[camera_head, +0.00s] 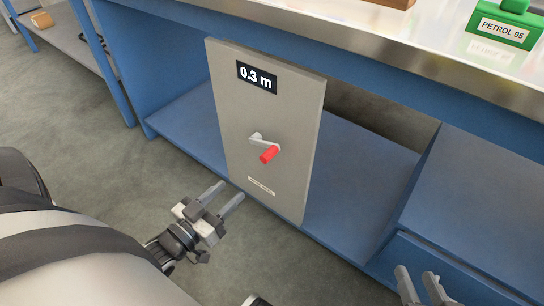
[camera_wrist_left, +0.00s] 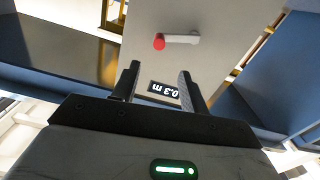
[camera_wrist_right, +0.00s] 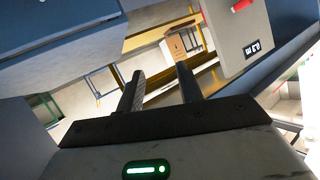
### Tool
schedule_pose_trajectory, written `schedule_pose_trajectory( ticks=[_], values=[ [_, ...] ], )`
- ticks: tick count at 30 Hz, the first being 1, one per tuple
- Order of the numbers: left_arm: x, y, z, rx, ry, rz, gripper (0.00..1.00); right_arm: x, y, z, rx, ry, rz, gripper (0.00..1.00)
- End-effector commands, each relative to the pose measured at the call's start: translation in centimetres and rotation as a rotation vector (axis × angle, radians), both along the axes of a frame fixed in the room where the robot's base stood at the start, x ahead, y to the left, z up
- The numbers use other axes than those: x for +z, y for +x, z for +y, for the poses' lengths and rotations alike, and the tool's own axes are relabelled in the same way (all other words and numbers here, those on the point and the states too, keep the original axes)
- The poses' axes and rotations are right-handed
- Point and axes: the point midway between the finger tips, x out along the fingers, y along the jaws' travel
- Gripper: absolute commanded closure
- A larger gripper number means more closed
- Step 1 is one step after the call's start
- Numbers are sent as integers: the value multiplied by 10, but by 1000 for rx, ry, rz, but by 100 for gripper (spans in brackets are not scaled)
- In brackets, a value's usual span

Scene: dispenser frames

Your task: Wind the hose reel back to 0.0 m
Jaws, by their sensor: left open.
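The hose reel panel (camera_head: 240,125) is a grey upright board with a black display (camera_head: 257,77) reading 0.3 m. A crank with a red handle (camera_head: 268,155) sticks out from the panel's middle; the red handle also shows in the left wrist view (camera_wrist_left: 159,41). My left gripper (camera_head: 227,194) is open and empty, in front of and below the crank, apart from it. My right gripper (camera_head: 420,285) is at the lower right, open and empty, away from the crank; the red handle shows at the top of the right wrist view (camera_wrist_right: 241,5). The hose itself is not visible.
A blue bench with a metal-edged counter (camera_head: 400,55) stands above and behind the panel. A green container labelled PETROL 95 (camera_head: 503,28) stands on the counter. A blue box-like unit (camera_head: 470,190) is right of the panel.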

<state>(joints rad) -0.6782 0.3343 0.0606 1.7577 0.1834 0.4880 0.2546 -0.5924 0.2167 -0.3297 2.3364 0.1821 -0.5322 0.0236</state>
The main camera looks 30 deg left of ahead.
Motion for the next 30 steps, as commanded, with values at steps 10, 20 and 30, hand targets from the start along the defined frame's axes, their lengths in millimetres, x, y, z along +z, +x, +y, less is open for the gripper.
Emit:
schedule_pose_trajectory(
  ticks=[10, 20, 30],
  values=[
    [0, 75, -6, -1, 1, -5, 56, 8, -1, 4, 5, 49, -70, 64],
    [0, 132, -11, -2, 1, -2, 56, 13, 2, 10, 5, 137, -81, 64],
    [1, 146, -12, -1, 1, 2, 56, 16, 2, 11, 7, 165, -82, 64]
  ],
)
